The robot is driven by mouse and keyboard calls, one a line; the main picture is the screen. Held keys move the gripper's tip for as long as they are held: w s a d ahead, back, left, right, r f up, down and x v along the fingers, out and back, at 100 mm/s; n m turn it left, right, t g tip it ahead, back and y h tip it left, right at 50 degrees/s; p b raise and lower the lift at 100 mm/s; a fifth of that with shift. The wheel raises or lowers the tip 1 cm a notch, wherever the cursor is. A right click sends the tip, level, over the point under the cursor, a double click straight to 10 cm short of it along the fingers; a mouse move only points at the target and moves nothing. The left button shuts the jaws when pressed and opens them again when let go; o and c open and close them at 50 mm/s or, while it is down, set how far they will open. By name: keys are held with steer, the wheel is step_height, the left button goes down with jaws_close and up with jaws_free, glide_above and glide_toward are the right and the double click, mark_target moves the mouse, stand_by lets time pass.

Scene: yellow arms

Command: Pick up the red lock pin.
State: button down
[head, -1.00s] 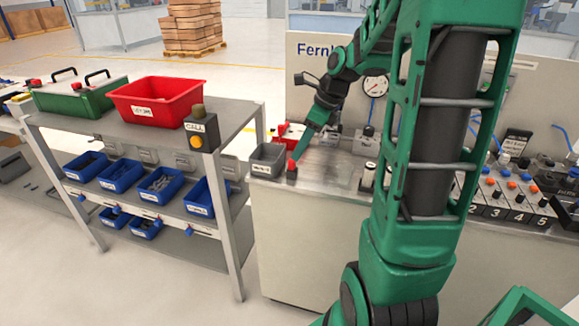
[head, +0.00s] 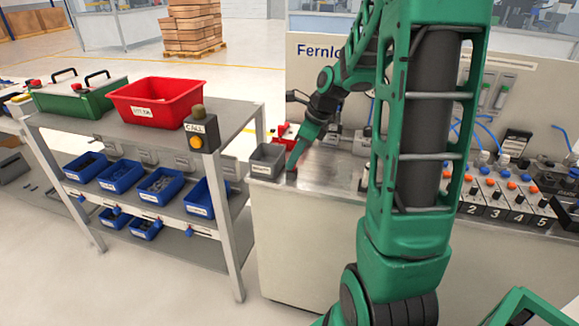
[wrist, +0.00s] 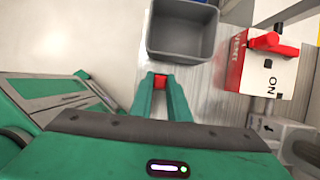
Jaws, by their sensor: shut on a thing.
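The red lock pin (wrist: 161,83) shows in the wrist view as a small red piece between the two green fingertips. My gripper (wrist: 162,79) is shut on it. In the head view my gripper (head: 293,164) points down at the near left part of the bench top, just right of the small grey bin (head: 267,160). The pin is mostly hidden behind the fingers there. I cannot tell whether it is clear of its seat.
The grey bin (wrist: 150,42) lies just beyond the fingertips in the wrist view. A red and white box (wrist: 283,75) marked ON stands to the right. A shelf cart with a red bin (head: 155,101) and a call button (head: 202,133) is left of the bench.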

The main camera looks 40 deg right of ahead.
steer(key=shift+r, duration=0.5)
steer(key=r, duration=0.2)
steer(key=a+r, duration=0.1)
steer(key=shift+r, duration=0.4)
steer(key=s+a+r, duration=0.1)
steer(key=a+r, duration=0.5)
steer(key=a, duration=0.4)
steer(key=shift+s+a, duration=0.25)
steer(key=shift+s, duration=0.1)
steer(key=shift+r, duration=0.1)
